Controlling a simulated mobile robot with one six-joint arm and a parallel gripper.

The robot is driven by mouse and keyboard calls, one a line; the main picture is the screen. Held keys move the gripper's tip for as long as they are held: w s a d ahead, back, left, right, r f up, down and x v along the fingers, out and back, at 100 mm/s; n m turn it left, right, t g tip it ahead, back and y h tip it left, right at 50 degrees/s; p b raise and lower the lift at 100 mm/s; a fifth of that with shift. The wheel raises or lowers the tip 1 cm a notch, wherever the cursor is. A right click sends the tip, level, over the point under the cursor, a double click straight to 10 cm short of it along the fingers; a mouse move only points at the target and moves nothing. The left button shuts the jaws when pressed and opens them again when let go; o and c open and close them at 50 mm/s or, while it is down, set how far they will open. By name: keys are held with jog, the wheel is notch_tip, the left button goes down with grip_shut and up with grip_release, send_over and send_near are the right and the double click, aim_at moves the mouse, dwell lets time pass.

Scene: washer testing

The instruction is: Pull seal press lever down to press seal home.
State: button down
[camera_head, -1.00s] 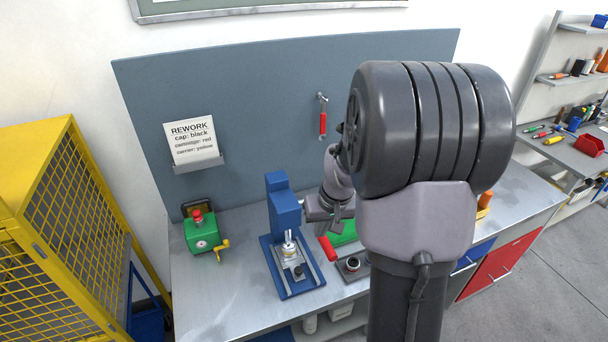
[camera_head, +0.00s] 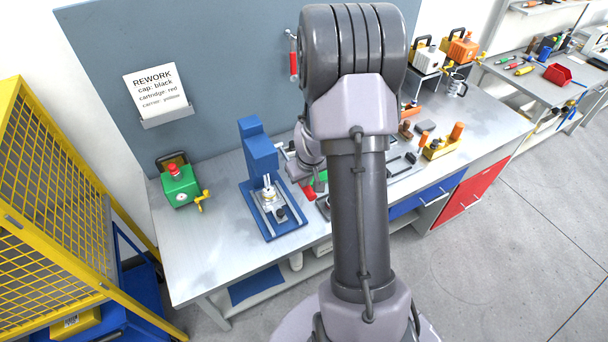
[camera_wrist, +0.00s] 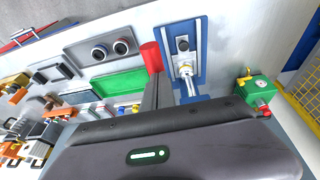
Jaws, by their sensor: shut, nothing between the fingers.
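The blue seal press (camera_head: 258,152) stands upright on the bench, with a small metal fixture under its ram. It also shows in the wrist view (camera_wrist: 198,60). A red grip (camera_head: 308,193), apparently the press lever's, is low to the right of the press; it also shows in the wrist view (camera_wrist: 152,57). My gripper (camera_wrist: 157,82) is shut and empty, its fingertips close to the red grip. I cannot tell whether they touch. In the head view my own arm hides most of the gripper. The seal itself is too small to make out.
A green box with a red button (camera_head: 180,185) stands left of the press. A yellow mesh cage (camera_head: 40,190) is at far left. A green mat (camera_wrist: 118,83) and a tray with two round parts (camera_wrist: 110,50) are near the red grip.

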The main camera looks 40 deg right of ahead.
aim_at(305, 190)
jog(key=shift+f, duration=0.1)
notch_tip(305, 190, down, 3)
jog(key=b, duration=0.4)
jog(key=shift+s+f, duration=0.1)
jog(key=shift+s, duration=0.05)
jog(key=shift+s+a, duration=0.15)
jog(key=shift+a, duration=0.05)
